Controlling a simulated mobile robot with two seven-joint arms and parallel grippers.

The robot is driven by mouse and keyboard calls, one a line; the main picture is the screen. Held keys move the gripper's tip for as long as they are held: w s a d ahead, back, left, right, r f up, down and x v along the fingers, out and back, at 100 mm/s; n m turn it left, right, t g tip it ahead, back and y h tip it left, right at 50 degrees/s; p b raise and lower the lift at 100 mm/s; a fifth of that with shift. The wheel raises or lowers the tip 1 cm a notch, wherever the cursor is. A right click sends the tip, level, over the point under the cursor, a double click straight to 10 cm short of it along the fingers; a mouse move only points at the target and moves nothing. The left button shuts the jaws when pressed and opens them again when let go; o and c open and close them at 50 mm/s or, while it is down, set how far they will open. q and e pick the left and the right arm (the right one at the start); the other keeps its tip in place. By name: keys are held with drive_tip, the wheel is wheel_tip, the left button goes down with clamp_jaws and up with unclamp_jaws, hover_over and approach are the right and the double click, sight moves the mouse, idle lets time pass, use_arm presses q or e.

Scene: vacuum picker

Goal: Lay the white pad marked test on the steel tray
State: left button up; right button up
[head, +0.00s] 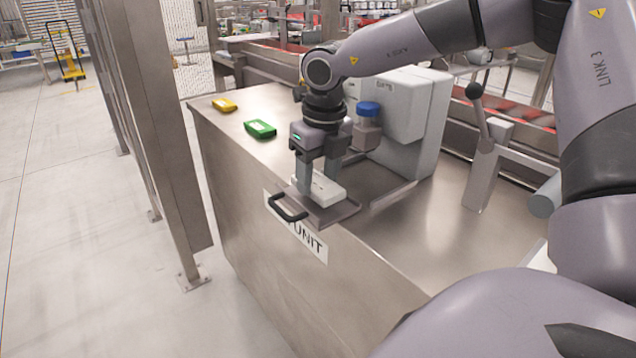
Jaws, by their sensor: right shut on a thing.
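The white pad (325,190) is at the front end of the steel tray (345,212), low over it or on it; I cannot tell whether it touches. My right gripper (318,186) points down with its fingers shut on the pad. Any marking on the pad is too small to read. The tray has a black handle (287,208) at its front edge, over the cabinet's edge. My left gripper is not in view.
A green pad (260,129) and a yellow pad (224,104) lie on the steel cabinet top (225,122) to the left. A grey machine with a blue-capped part (368,109) stands behind the tray. A lever (482,125) stands to the right. A steel post (165,120) is at the left.

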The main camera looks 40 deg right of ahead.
sight(323, 186)
drive_tip(key=shift+f, duration=1.05)
drive_tip(key=o, duration=0.8)
drive_tip(key=shift+c, duration=0.2)
wheel_tip(323, 186, up, 12)
drive_tip(key=s, duration=0.1)
drive_tip(key=shift+s, duration=0.2)
